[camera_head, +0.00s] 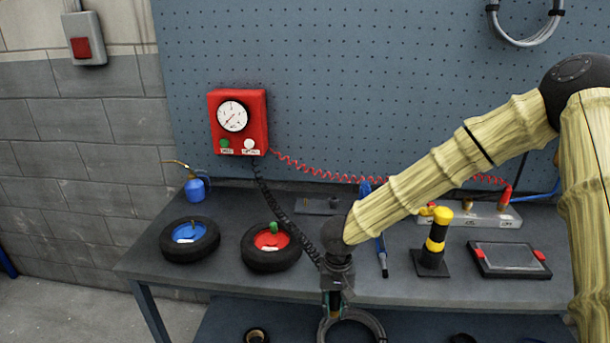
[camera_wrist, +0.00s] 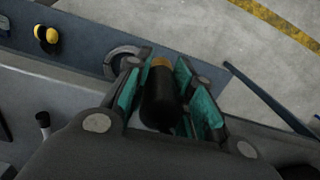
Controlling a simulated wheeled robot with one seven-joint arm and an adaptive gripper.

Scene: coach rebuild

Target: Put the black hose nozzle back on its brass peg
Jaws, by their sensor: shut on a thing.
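The black hose nozzle (camera_wrist: 160,103), a dark cylinder with a brass-coloured end, sits between the teal finger pads of my gripper (camera_wrist: 158,90) in the wrist view. My gripper (camera_head: 335,298) is shut on it, pointing down at the bench's front edge in the head view; there the nozzle is hard to make out. A black coiled hose (camera_head: 268,198) runs from the red gauge box (camera_head: 240,122) down toward my gripper. A grey metal rail (camera_head: 480,212) at the back right carries a brass-coloured fitting (camera_head: 467,203) and a red one. I cannot tell which piece is the nozzle's peg.
Two small tyres, with a blue hub (camera_head: 190,240) and a red hub (camera_head: 270,247), lie on the bench left of my gripper. A black-and-yellow post (camera_head: 436,240) and a flat tablet-like device (camera_head: 508,259) stand to the right. A blue oil can (camera_head: 194,187) is at the back left.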

